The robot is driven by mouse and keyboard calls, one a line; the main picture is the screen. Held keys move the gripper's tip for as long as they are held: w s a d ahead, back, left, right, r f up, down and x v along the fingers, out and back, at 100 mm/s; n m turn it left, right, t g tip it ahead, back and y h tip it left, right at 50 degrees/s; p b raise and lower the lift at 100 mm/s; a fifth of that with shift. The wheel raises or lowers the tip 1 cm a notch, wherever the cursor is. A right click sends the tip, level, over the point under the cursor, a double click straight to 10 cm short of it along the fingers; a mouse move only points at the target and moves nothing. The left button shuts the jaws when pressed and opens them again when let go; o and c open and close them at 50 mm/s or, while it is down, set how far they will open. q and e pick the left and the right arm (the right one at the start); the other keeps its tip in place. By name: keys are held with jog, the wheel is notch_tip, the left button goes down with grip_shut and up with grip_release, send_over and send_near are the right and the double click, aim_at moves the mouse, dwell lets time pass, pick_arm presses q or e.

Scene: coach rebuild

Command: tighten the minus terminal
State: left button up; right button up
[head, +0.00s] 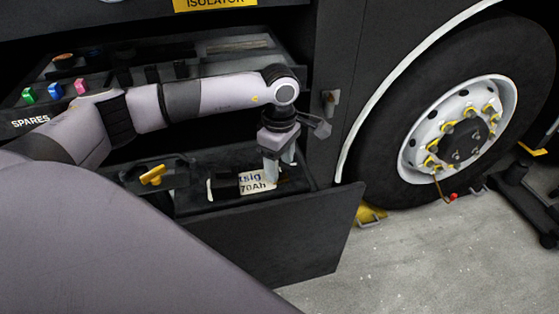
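My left gripper (279,165) points down into the open battery compartment, just above and behind the battery's label. The battery (233,203) is dark, with a pale label (258,182) ending in "70Ah". The minus terminal cannot be made out; the gripper and wrist cover that part of the battery. I cannot tell whether the fingers are open or shut, or whether they touch a terminal. My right gripper is not in view.
A yellow handle (152,175) sits left of the battery. Above is a tray marked SPARES (30,121) with green, blue and pink pieces. The lowered dark flap (265,240) fronts the compartment. A wheel (458,125) stands at right; the floor before it is mostly clear.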

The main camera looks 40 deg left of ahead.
aim_at(280, 168)
pick_arm(q)
jog(key=shift+r, duration=0.1)
notch_tip(280, 168, up, 6)
jog(key=shift+f, duration=0.1)
jog(key=shift+r, duration=0.55)
